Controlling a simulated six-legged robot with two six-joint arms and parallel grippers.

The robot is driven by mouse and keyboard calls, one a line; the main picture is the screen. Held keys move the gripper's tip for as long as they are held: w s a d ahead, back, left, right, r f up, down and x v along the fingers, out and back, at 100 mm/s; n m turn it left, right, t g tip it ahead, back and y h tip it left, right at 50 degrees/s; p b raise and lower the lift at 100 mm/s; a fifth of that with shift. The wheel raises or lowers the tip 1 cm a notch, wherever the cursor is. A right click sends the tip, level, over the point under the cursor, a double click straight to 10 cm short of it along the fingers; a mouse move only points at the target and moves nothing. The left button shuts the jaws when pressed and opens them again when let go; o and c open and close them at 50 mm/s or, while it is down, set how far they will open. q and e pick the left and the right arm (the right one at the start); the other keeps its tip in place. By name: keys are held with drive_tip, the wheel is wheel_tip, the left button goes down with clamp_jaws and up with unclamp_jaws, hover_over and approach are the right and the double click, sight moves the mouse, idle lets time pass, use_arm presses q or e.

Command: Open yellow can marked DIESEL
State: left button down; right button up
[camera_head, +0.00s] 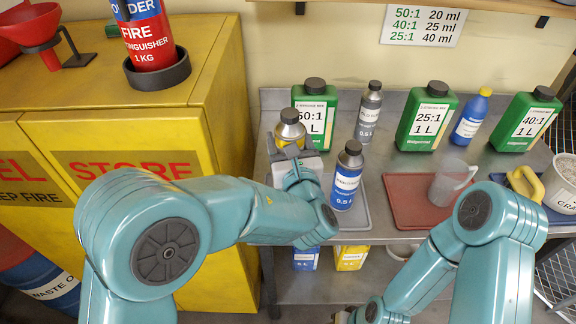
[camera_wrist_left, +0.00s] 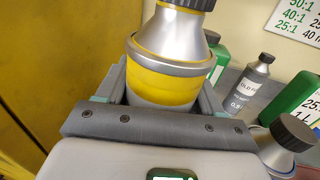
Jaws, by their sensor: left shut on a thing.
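A silver can with a yellow band (camera_head: 289,131) and a black cap stands at the left end of the metal bench. In the left wrist view the yellow-banded can (camera_wrist_left: 165,88) fills the upper middle, with its black cap (camera_wrist_left: 188,4) on and cut by the top edge. My left gripper (camera_head: 291,152) is shut on this can, one finger on each side of its body. No DIESEL marking is readable on it; its lower part is hidden by the gripper. My right arm comes in from the lower right, and its gripper is out of view.
A blue-labelled can (camera_head: 347,176) stands close to the right of my left gripper. Behind are green bottles (camera_head: 427,116) and a grey can (camera_head: 369,112). A red tray (camera_head: 408,213) holds a clear jug (camera_head: 452,182). A yellow cabinet (camera_head: 120,120) borders the left side.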

use_arm(q)
wheel_tip(320, 180, down, 8)
drive_tip(key=shift+w+a+p, duration=0.1)
drive_tip(key=shift+p, duration=0.25)
drive_tip(key=shift+f+b, duration=0.15)
drive_tip(key=shift+b, duration=0.15)
drive_tip(key=shift+c, duration=0.8)
unclamp_jaws()
